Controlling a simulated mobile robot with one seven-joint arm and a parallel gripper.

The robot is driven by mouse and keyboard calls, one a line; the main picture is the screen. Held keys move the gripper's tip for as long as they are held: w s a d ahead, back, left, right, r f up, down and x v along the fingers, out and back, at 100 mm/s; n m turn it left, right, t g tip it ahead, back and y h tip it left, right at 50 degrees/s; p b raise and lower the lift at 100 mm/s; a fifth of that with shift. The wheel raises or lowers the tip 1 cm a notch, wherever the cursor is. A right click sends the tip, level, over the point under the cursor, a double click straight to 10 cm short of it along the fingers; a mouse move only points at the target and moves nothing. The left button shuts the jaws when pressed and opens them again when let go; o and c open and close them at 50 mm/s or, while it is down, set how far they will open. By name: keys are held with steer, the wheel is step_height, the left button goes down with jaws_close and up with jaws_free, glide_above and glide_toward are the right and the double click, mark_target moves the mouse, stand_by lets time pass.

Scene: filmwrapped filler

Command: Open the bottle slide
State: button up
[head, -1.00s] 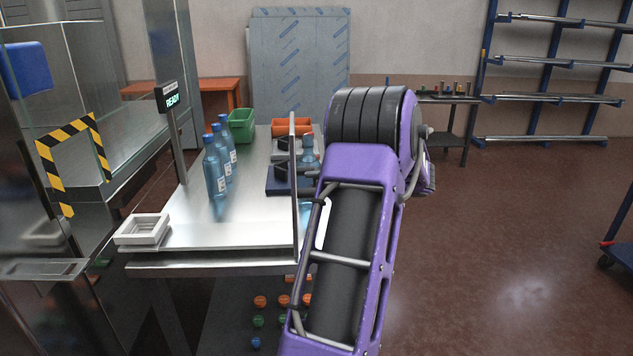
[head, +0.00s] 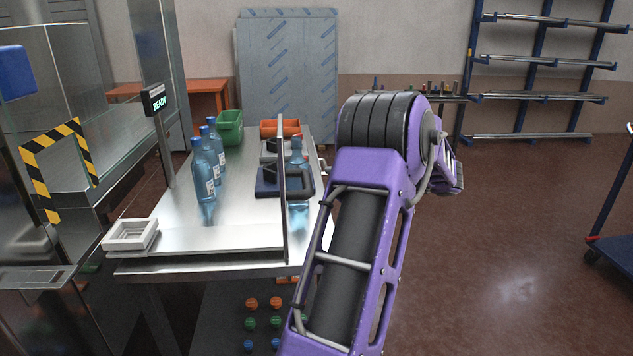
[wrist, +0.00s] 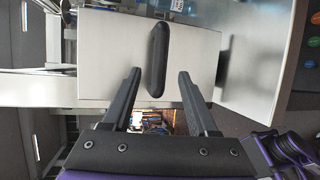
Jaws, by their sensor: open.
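A pale metal panel (wrist: 205,65) with an upright black bar handle (wrist: 158,60) fills the middle of the wrist view; I take it to be the bottle slide. My gripper (wrist: 160,75) is open, its two black fingers to either side of the handle's lower end in the picture. Whether they reach around it in depth I cannot tell. My arm hides the gripper there.
Several blue bottles (head: 206,180) stand on the metal table (head: 235,225), left of the panel; another bottle (head: 297,155) is right of it. A white tray (head: 131,234) sits at the front left corner. Green (head: 229,130) and orange bins (head: 280,127) stand behind.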

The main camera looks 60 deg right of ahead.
steer(key=v, duration=0.9)
steer(key=shift+s, duration=0.2)
